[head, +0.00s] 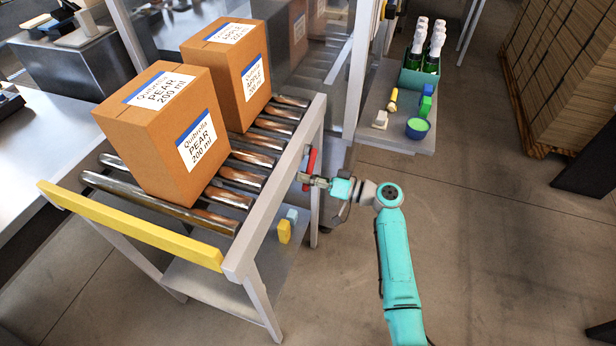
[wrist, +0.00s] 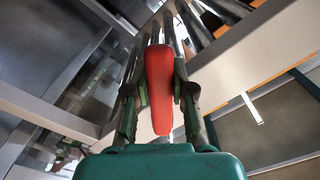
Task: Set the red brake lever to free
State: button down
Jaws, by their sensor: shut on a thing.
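The red brake lever (head: 309,168) is mounted on the right side rail of the roller conveyor, near its far end. In the wrist view the lever (wrist: 159,88) runs lengthwise between the two fingers. My gripper (head: 306,179) reaches it from the right and is shut on it; in the wrist view my gripper (wrist: 160,95) has a finger on each side of the red handle. The lever's pivot and any setting marks cannot be made out.
Two cartons, PEAR (head: 160,130) and APPLE (head: 232,75), stand on the conveyor rollers (head: 222,197). A yellow bar (head: 130,225) closes the near end. At right, a shelf (head: 395,135) holds a bowl (head: 417,128) and a bottle crate (head: 420,78).

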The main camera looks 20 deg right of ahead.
jog(key=c, duration=1)
grip_release()
jog(key=shift+o, duration=0.2)
